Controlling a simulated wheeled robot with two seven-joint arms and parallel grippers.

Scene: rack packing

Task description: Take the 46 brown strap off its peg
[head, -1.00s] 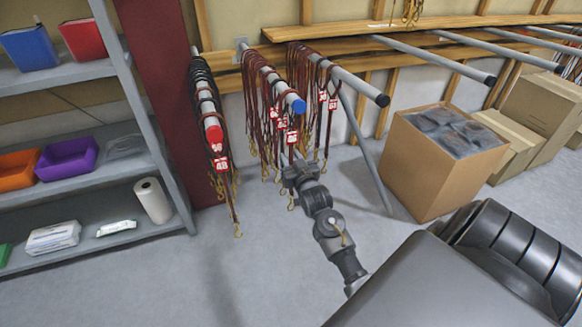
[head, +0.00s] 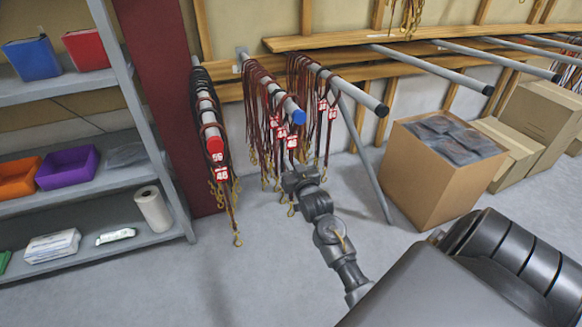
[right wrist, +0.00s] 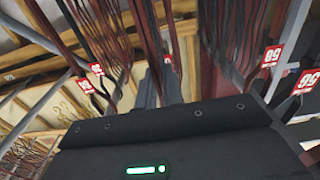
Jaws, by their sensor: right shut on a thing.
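Brown straps (head: 262,105) with red number tags hang in a dense bunch from the blue-tipped peg (head: 298,117). My right gripper (head: 297,168) is at the lower part of this bunch, below the peg tip. It is shut on a brown strap, just under a red tag (head: 292,142) whose number is too small to read surely. In the right wrist view the gripper's fingers (right wrist: 160,85) point up among the hanging straps, with a partly hidden red tag (right wrist: 167,60) by them. I cannot confirm which strap bears 46. My left gripper is not in view.
A red-tipped peg (head: 215,145) with dark straps and tags is to the left. A black-tipped peg (head: 381,110) with more straps is close on the right. An open cardboard box (head: 425,175) stands further right. A grey shelf (head: 150,150) is at the left. The floor in front is clear.

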